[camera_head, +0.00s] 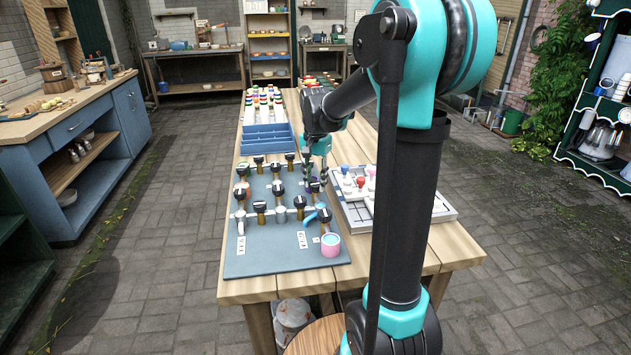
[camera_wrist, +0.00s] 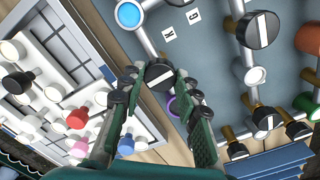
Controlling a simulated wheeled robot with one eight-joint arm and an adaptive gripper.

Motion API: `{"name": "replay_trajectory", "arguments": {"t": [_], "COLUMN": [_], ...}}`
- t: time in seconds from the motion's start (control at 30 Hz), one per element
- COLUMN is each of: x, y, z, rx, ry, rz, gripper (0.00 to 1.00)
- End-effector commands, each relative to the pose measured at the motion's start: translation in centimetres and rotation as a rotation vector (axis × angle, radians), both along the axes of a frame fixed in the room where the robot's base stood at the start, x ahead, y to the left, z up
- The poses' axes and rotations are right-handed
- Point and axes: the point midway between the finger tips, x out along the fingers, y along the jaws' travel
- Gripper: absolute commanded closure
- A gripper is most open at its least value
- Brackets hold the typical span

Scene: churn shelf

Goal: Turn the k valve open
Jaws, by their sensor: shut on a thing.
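In the wrist view my gripper (camera_wrist: 157,74) has its fingertips on both sides of a black round valve knob (camera_wrist: 160,73) with a white bar, and is shut on it. The bar slants up to the right. A card marked K (camera_wrist: 170,33) lies on the grey board just beyond this knob, with a card marked G (camera_wrist: 194,16) beside it. In the head view my gripper (camera_head: 316,176) reaches down to the right side of the valve board (camera_head: 270,262). The gripped knob is mostly hidden there by the fingers.
Several other black-knobbed valves (camera_head: 279,190) stand close by on pipes. A white tray with coloured knobs (camera_head: 442,208) lies right, a blue crate (camera_head: 266,143) behind.

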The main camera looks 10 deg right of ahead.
Motion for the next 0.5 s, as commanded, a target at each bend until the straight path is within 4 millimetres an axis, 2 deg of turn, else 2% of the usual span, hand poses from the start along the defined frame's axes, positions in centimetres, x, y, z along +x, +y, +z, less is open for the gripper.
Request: {"name": "replay_trajectory", "arguments": {"t": [0.5], "x": [0.02], "y": [-0.02], "z": [0.0], "rx": [0.0], "ry": [0.0], "rz": [0.442], "gripper": [0.97]}}
